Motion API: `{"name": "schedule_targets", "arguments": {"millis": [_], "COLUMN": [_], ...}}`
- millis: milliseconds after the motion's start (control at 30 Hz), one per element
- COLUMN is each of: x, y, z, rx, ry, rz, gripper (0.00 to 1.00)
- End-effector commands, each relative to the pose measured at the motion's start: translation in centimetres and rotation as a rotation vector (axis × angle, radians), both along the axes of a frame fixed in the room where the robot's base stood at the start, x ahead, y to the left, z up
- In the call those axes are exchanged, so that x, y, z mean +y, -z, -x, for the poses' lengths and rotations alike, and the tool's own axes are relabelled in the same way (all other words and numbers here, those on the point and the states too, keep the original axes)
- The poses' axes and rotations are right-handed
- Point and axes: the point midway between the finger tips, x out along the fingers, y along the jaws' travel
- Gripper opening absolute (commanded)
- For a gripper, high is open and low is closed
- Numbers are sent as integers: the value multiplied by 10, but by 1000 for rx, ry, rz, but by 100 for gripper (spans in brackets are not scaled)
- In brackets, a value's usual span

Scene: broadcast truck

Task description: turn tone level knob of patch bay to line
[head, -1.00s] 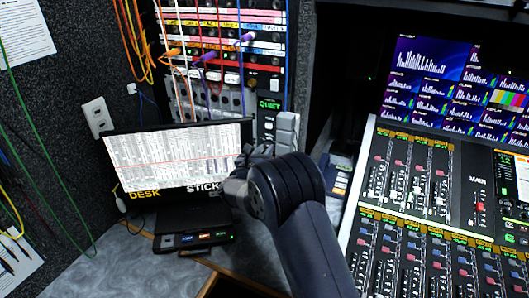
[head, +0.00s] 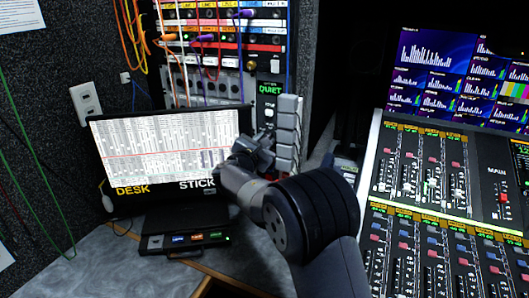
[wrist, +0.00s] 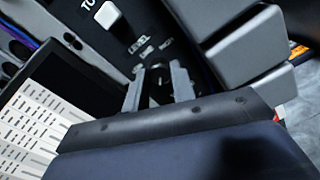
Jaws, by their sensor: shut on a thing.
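The patch bay (head: 207,14) stands upright at the back, with coloured label strips and plugged cords. A black panel with a lit QUIET sign (head: 270,88) is at its lower right. In the wrist view this panel shows the words LEVEL and LINE beside the tone level knob (wrist: 157,76), which is dark and mostly hidden between the fingers. My gripper (wrist: 157,92) is shut on the knob; it also shows in the head view (head: 252,148) against the panel. I cannot read the knob's pointer. A white switch (wrist: 109,16) sits above on the same panel.
Grey stacked blocks (head: 287,135) stand close to the right of my gripper; they show large in the wrist view (wrist: 235,48). A lit screen (head: 165,148) is close on the left. A mixing console (head: 425,215) fills the right. Cords hang above.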

Motion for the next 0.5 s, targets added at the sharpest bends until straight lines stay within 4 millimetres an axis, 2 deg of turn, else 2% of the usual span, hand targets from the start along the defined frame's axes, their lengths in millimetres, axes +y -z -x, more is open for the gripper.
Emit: {"name": "schedule_targets", "arguments": {"millis": [33,500], "x": [0,0], "y": [4,0], "z": [0,0], "rx": [-6,-35], "ry": [0,0], "rz": [-20,-101], "gripper": [2,2]}}
